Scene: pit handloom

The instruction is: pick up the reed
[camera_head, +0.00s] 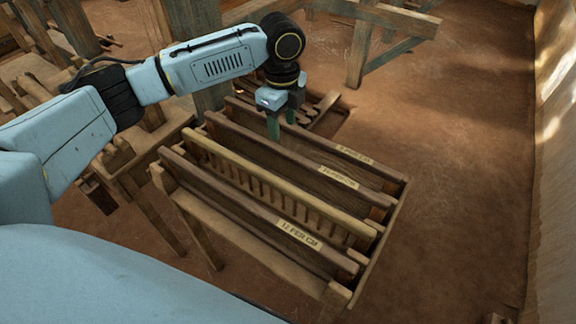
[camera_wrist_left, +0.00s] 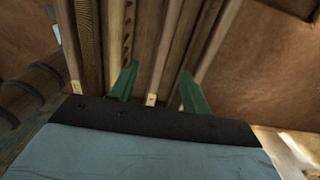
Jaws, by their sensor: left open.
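Several long wooden reeds lie side by side in a slatted wooden rack. The front reed (camera_head: 235,205) is dark brown with a pale label. Behind it are a lighter comb-toothed bar (camera_head: 270,180) and two more dark labelled reeds, one of them the rear reed (camera_head: 315,150). My left gripper (camera_head: 282,121) points down over the rear part of the rack, with its green fingers open. In the left wrist view the fingers (camera_wrist_left: 157,88) stand apart, with a labelled bar (camera_wrist_left: 158,72) running between them. I cannot tell whether they touch it. My right gripper is not in view.
The rack's near leg (camera_head: 197,232) stands on a brown earth floor (camera_head: 460,150). Loom timbers (camera_head: 200,40) and a wooden beam (camera_head: 385,17) stand behind. A pale wall (camera_head: 555,150) is at the right. The floor right of the rack is clear.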

